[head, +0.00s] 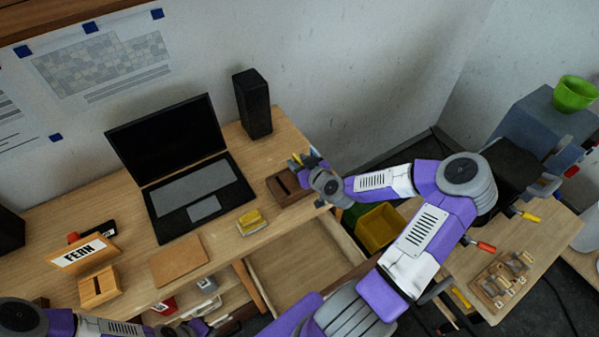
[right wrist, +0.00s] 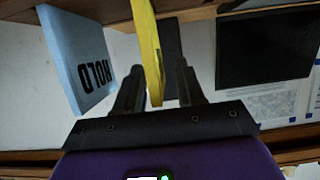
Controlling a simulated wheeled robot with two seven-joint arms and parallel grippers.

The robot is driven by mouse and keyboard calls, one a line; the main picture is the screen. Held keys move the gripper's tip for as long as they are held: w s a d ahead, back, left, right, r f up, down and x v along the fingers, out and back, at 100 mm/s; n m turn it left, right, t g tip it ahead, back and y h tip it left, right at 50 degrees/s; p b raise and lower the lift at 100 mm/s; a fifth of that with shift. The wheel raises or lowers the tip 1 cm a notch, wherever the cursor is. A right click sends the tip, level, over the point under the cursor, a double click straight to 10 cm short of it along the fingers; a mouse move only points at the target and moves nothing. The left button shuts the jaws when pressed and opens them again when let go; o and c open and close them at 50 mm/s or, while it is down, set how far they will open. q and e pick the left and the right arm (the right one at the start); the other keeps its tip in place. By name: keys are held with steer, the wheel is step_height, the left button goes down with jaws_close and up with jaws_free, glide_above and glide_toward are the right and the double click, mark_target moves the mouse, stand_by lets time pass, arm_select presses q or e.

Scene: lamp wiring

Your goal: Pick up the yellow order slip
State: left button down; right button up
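The yellow order slip (right wrist: 149,45) stands on edge between the two fingers of my right gripper (right wrist: 158,85) in the right wrist view. Gaps show between the slip and the fingers, so the gripper looks open around it. In the head view my right gripper (head: 306,178) is at the brown wooden holder (head: 284,190) on the desk, and a bit of the yellow slip (head: 297,159) shows there. A pale blue slip marked HOLD (right wrist: 80,62) stands beside it, left in the right wrist view. My left gripper (head: 197,327) is low at the bottom left, its fingers unclear.
A laptop (head: 185,165) and a black speaker (head: 253,104) stand behind and left of the holder. A yellow block (head: 251,222) lies on the desk in front. An open drawer (head: 300,268) is below the desk edge, with a yellow bin (head: 378,228) to its right.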

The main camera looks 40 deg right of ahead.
jaws_close()
steer(key=shift+r, duration=0.1)
